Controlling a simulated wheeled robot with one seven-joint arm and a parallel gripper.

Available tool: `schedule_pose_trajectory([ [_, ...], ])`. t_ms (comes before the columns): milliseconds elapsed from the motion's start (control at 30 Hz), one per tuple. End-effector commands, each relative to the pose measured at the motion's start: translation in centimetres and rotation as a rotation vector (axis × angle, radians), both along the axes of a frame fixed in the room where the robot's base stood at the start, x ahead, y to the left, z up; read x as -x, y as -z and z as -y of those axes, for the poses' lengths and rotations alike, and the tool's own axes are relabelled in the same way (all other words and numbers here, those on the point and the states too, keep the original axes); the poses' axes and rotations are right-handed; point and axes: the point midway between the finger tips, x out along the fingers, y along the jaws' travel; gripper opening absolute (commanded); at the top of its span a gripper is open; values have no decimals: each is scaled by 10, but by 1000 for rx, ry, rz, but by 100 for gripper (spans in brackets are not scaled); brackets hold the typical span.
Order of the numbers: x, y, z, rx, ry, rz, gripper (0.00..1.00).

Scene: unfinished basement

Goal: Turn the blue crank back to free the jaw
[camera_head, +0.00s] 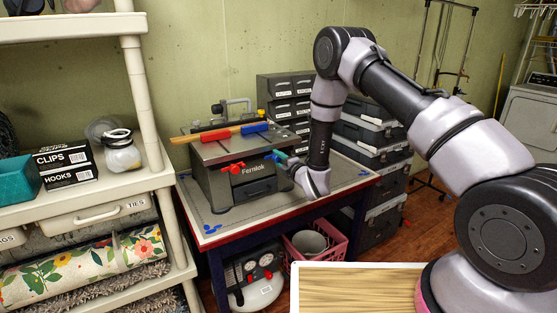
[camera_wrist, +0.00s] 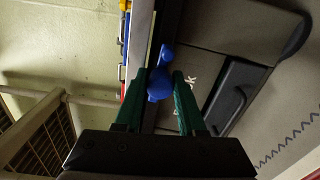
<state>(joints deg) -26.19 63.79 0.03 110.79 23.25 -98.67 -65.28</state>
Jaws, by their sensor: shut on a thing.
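The blue crank (camera_wrist: 157,88) sits between the green fingertips of my gripper (camera_wrist: 160,78) in the wrist view, and the gripper is shut on it. In the head view my gripper (camera_head: 285,160) is at the right part of the front of the grey Fernlok machine (camera_head: 225,190); the crank is mostly hidden there. A red crank (camera_head: 233,167) is on the same front, to the left. On the machine's top, a blue jaw (camera_head: 254,128) and a red jaw (camera_head: 215,136) lie along a wooden strip (camera_head: 180,139). Whether they press on it I cannot tell.
The machine stands on a red-edged workbench (camera_head: 330,182). A cream shelf (camera_head: 150,180) with boxes is close on the left. Grey drawer units (camera_head: 285,90) stand behind, and dark cases (camera_head: 370,130) to the right. A pink crate (camera_head: 320,245) is below the bench.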

Motion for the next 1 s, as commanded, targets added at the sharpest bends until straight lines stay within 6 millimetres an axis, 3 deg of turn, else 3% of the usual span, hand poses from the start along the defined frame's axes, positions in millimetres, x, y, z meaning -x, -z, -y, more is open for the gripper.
schedule_pose_trajectory([
  [267,2,3,0,2,-2,-6,0],
  [300,2,3,0,1,-2,-7,51],
  [367,2,3,0,1,-2,-7,68],
  [767,6,1,4,0,-1,-4,68],
  [1000,41,0,27,1,1,-7,68],
])
